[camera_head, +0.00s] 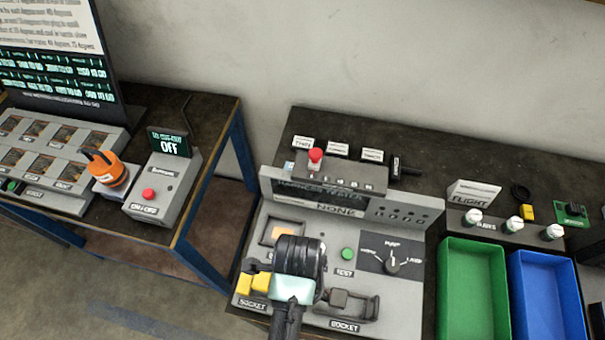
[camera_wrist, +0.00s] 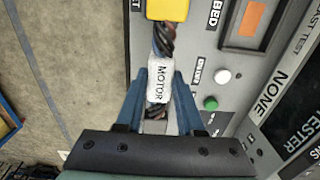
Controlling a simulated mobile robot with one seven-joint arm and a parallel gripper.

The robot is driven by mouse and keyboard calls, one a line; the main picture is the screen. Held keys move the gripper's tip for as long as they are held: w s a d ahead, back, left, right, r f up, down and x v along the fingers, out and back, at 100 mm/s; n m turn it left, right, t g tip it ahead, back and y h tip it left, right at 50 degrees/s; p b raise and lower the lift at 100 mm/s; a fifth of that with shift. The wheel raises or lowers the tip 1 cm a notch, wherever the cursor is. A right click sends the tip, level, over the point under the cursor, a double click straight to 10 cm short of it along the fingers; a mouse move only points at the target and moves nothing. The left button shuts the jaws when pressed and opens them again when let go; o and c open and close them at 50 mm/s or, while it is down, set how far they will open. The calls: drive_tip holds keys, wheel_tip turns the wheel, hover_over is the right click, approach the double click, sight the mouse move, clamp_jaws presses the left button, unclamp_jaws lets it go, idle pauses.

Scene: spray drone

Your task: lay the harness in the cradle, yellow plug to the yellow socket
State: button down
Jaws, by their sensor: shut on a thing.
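My gripper (camera_head: 294,290) is over the front of the grey tester (camera_head: 225,311), its fingers largely hidden by the wrist in the head view. In the wrist view my gripper (camera_wrist: 161,80) is shut on the harness (camera_wrist: 160,82), at a white sleeve marked MOTOR. Dark twisted wires run out of both ends of the sleeve. The yellow plug (camera_wrist: 167,9) is at the far end; in the head view the yellow plug (camera_head: 261,282) is beside the yellow socket (camera_head: 242,286). I cannot tell whether they touch. A dark socket block (camera_head: 350,304) is at the right; the cradle between is mostly hidden.
The tester has a green button (camera_head: 347,254), a dial (camera_head: 392,264) and an upright display (camera_head: 335,209). Green (camera_head: 474,285) and blue (camera_head: 545,290) bins stand to the right. A second bench at left carries an OFF box (camera_head: 160,185) and an orange tool (camera_head: 112,175).

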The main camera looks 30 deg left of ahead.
drive_tip(key=shift+f, duration=3.15)
drive_tip(key=shift+f, duration=0.2)
drive_tip(key=c, duration=0.5)
unclamp_jaws()
drive_tip(key=shift+r, duration=0.2)
wheel_tip(320, 180, up, 12)
drive_tip(key=shift+r, duration=0.1)
